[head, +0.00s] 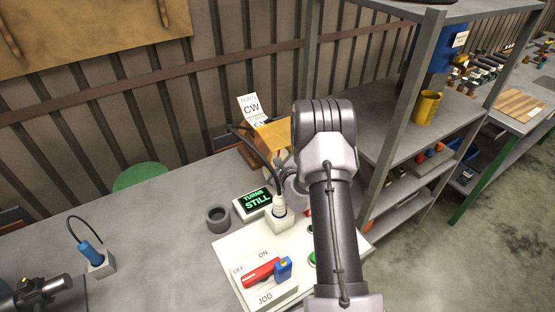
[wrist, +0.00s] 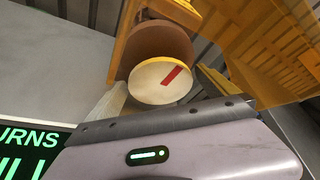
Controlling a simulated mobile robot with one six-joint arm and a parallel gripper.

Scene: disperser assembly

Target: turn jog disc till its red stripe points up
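The jog disc (wrist: 150,85) shows in the wrist view as a pale cream round face with a yellow rim. Its red stripe (wrist: 173,76) runs from near the middle toward the upper right, tilted off vertical in this view. A brown round body (wrist: 160,42) is behind it. I cannot tell whether either finger touches the rim.
A display (head: 254,202) reads "TURNS STILL". A "TURN CW" card (head: 250,107) stands by a yellow housing (head: 272,134). A white panel (head: 228,248) carries a red-and-blue lever (head: 266,272) marked OFF, ON and JOG. A plug and cable, a grey ring (head: 218,218) and a shelf post stand nearby.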

